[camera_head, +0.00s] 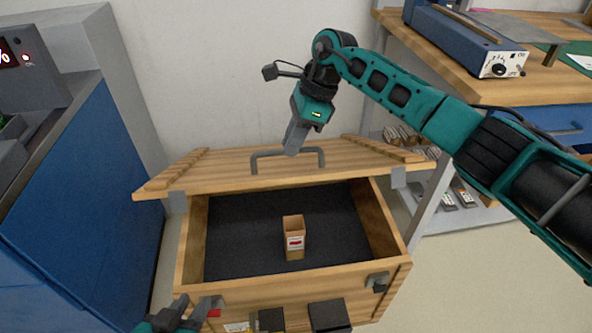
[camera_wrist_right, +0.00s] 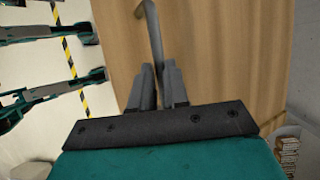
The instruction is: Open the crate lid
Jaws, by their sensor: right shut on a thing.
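The wooden crate (camera_head: 298,281) stands open below me in the head view, with a dark floor inside. Its wooden lid (camera_head: 222,173) is raised and tilted at the far side; it also shows in the right wrist view (camera_wrist_right: 225,60). My right gripper (camera_head: 291,150) is shut on the lid's grey bar handle (camera_head: 268,155). The handle also runs between the fingers in the right wrist view (camera_wrist_right: 153,35). My left gripper (camera_head: 190,314) is low at the crate's near left corner, partly cut off by the frame edge; its opening is unclear.
A small open cardboard box (camera_head: 294,240) stands inside the crate. A metal latch (camera_head: 377,281) is at the crate's front right. A blue cabinet (camera_head: 85,190) is at left. A wooden workbench (camera_head: 440,60) with a blue device (camera_head: 465,38) is at right, above a shelf.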

